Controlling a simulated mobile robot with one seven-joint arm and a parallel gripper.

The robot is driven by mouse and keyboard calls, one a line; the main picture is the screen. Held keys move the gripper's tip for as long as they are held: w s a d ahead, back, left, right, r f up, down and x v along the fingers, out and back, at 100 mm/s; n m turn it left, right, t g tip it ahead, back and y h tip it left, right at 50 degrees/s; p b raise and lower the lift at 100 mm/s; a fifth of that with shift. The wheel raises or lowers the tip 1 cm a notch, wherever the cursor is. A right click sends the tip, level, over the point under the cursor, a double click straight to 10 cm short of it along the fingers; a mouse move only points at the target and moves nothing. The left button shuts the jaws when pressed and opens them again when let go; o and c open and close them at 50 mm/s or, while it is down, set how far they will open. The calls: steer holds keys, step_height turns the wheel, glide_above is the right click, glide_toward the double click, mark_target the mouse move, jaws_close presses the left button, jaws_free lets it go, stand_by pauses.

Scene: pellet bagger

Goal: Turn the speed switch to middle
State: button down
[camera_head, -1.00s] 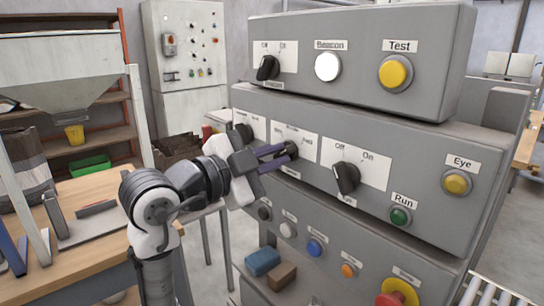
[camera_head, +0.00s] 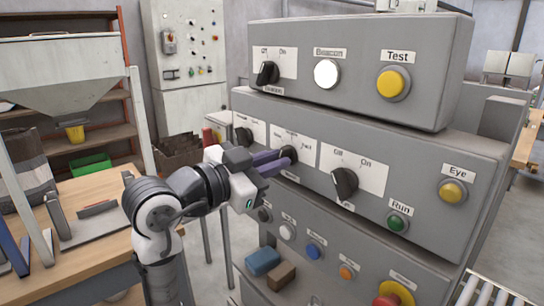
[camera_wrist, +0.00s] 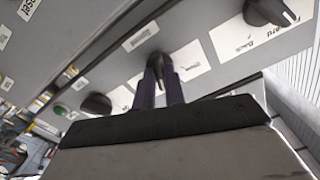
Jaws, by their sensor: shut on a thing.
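The speed switch (camera_head: 291,154) is a dark rotary knob on a white plate in the middle row of the grey control panel. My gripper (camera_head: 282,159) reaches it from the left with its purple fingers around the knob. In the wrist view, the fingers (camera_wrist: 160,72) are close together with the dark knob (camera_wrist: 158,66) between their tips. The gripper is shut on it. The fingers hide much of the knob, and the plate's small lettering is too blurred to read, so I cannot tell its exact setting.
An Off/On knob (camera_head: 345,182) sits right of the speed switch, and another dark knob (camera_head: 243,134) sits left. The upper box (camera_head: 440,70) juts above. A green Run button (camera_head: 397,222) and a blue block (camera_head: 263,261) are lower down.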

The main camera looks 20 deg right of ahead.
steer(key=shift+n+p, duration=0.8)
steer(key=shift+n, duration=1.1)
steer(key=c, duration=1.5)
jaws_free()
steer(key=shift+o, duration=0.2)
steer(key=shift+a, duration=0.1)
steer(key=b+v, duration=0.3)
steer(key=v, duration=1)
steer(key=shift+s+a, duration=0.15)
steer(key=shift+a, duration=0.2)
